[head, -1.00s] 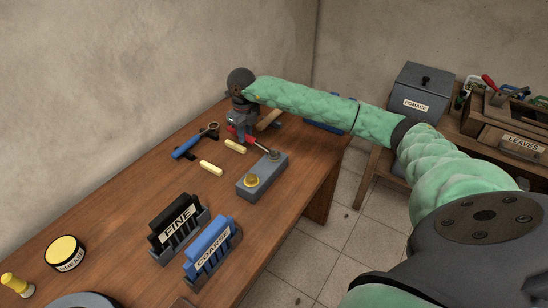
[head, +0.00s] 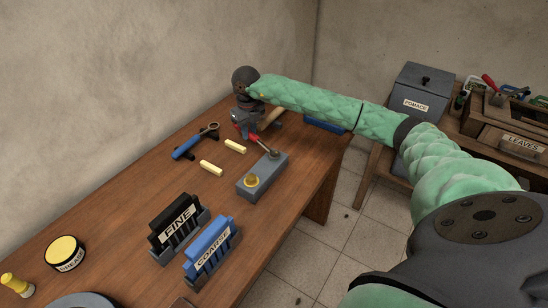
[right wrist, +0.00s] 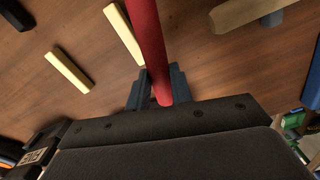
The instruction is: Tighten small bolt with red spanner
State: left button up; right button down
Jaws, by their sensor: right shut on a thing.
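My right gripper (head: 241,124) is at the far part of the bench and is shut on the red spanner (head: 252,137). In the right wrist view the red handle (right wrist: 150,45) runs up out of the jaws (right wrist: 158,88). In the head view the spanner slants down right to the grey block (head: 259,182), its head end at the block's far end, where the small bolt is. I cannot tell whether the spanner's mouth is around the small bolt. A larger brass-coloured bolt (head: 251,181) stands on the near end of the block. My left gripper is out of view.
A blue spanner (head: 187,147) lies on dark rests at left. Two pale yellow sticks (head: 211,168) (head: 235,146) lie between it and the block. FINE (head: 176,233) and COARSE (head: 210,253) holders and a grease tin (head: 65,253) stand nearer. A wooden-handled tool (head: 273,117) lies beyond the gripper.

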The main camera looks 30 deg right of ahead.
jog(key=shift+a, duration=0.2)
jog(key=shift+s+a+n, duration=0.2)
jog(key=shift+a+n, duration=0.5)
jog(key=shift+n, duration=0.1)
jog(key=c, duration=1.9)
grip_release()
grip_shut()
jog(key=shift+s+a+b, duration=0.1)
jog(key=shift+a+b, duration=0.1)
jog(key=shift+b, duration=0.1)
jog(key=shift+b, duration=0.3)
jog(key=shift+r, duration=0.4)
jog(key=shift+b, duration=0.4)
